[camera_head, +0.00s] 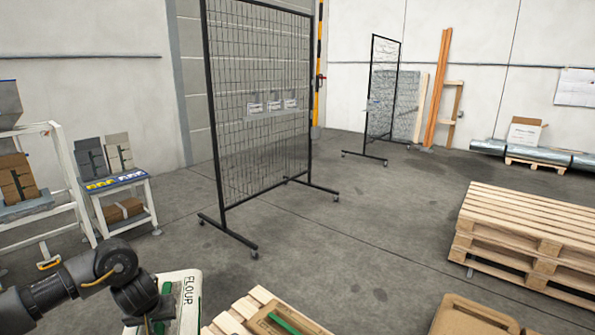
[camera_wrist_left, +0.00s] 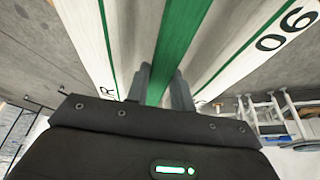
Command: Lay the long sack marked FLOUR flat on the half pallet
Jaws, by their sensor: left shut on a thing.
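The long white sack marked FLOUR (camera_head: 188,290) shows at the bottom of the head view, with green stripes, and is partly cut off by the frame edge. My left gripper (camera_head: 150,318) is at its left side. In the left wrist view my left gripper (camera_wrist_left: 162,88) is shut on the sack (camera_wrist_left: 225,45) at its green band. A wooden pallet (camera_head: 224,322), seemingly the half pallet, is just right of the sack and mostly below the frame. A brown package with a green strip (camera_head: 275,320) lies on it. My right gripper is not in view.
A stack of wooden pallets (camera_head: 530,225) stands at the right. A brown package (camera_head: 465,318) is at the bottom right. A wire mesh screen on wheels (camera_head: 260,110) stands at the back. A white stand (camera_head: 125,185) is at the left. The middle floor is clear.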

